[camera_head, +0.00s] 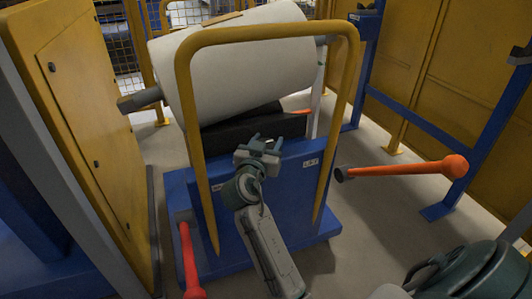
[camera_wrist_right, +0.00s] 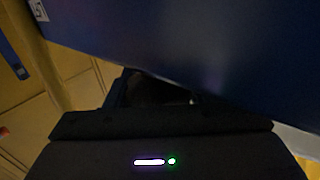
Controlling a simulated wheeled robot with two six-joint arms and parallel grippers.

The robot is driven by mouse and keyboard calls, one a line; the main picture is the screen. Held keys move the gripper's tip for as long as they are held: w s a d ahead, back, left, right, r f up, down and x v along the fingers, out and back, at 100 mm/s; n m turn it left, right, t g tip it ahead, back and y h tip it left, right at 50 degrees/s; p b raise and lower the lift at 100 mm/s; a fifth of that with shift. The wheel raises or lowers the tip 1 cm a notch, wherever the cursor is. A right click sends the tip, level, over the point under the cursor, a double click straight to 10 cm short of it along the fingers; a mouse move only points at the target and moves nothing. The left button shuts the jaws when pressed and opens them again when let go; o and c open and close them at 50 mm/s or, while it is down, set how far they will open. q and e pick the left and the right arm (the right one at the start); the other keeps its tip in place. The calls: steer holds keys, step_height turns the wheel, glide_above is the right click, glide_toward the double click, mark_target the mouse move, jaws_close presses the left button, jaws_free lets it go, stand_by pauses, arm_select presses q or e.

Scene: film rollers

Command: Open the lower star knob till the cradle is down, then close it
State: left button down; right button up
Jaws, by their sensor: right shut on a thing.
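My right gripper (camera_head: 258,146) is at the cart's blue front panel, inside the hoop, and shut on a dark thing, likely the lower star knob. This dark thing (camera_wrist_right: 152,90) shows only partly in the wrist view, below the blue panel. The knob's shape and angle are hidden. My left gripper is not in view.
An orange-ended handle (camera_head: 410,168) sticks out right of the cart, and another red-orange bar (camera_head: 189,260) is at its lower left. A yellow cabinet (camera_head: 85,120) stands close on the left. Blue posts and yellow panels (camera_head: 425,70) border the right. Grey floor (camera_head: 385,225) is open at right.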

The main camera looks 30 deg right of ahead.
steer(key=shift+s+d+m+g+h+b, duration=0.15)
steer(key=shift+m+g+h+b, duration=0.6)
steer(key=shift+g, duration=0.35)
steer(key=o, duration=0.8)
steer(key=shift+d, duration=0.1)
steer(key=shift+c, duration=0.2)
steer(key=shift+o, duration=1.1)
steer(key=shift+s+d, duration=0.1)
steer(key=shift+d, duration=0.05)
